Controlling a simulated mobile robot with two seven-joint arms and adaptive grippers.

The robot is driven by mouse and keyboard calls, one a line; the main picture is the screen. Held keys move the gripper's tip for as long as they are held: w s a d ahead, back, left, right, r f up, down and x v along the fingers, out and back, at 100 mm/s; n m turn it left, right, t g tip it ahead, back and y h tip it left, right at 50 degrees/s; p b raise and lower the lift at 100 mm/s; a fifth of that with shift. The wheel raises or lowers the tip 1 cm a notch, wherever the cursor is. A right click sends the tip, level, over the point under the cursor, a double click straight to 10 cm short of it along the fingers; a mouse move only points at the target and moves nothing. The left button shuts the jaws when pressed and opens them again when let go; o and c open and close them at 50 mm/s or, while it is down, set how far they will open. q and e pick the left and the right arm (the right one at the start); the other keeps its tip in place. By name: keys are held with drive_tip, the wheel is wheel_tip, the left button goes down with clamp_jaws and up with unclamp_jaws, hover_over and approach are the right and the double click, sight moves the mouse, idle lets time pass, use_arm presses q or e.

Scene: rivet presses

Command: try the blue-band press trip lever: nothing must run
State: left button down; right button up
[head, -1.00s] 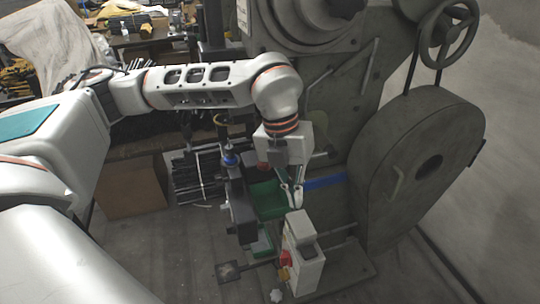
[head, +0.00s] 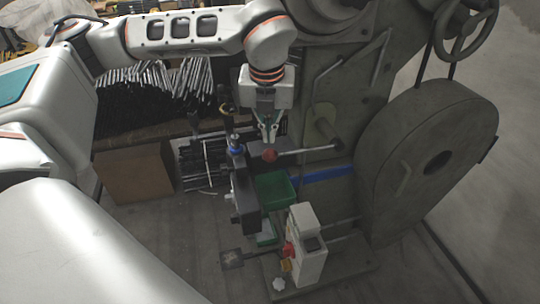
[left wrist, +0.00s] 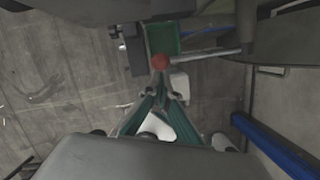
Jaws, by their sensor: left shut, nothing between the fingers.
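The press with the blue band (head: 322,174) is the large grey machine right of centre; its band also crosses the lower right of the left wrist view (left wrist: 275,147). Its trip lever (head: 308,150) is a grey rod sticking out to the left, ending in a red ball (head: 269,155). The ball and rod also show in the left wrist view (left wrist: 160,61). My left gripper (head: 269,139) points down, shut and empty, its tips right at the ball. I cannot tell whether they touch it. My right gripper is not in view.
A pale control box (head: 309,262) with a red button (head: 289,250) stands in front of the press. A green bin (head: 273,188) sits behind it, beside a dark upright fixture (head: 245,205). A cardboard box (head: 135,180) and bundled rods stand left. Floor at front left is clear.

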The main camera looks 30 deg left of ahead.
sight(270, 153)
use_arm(q)
drive_tip(key=b+x, duration=0.2)
drive_tip(key=x, duration=0.4)
drive_tip(key=shift+b, duration=0.4)
drive_tip(key=shift+w+f, duration=0.1)
drive_tip(key=shift+f, duration=0.15)
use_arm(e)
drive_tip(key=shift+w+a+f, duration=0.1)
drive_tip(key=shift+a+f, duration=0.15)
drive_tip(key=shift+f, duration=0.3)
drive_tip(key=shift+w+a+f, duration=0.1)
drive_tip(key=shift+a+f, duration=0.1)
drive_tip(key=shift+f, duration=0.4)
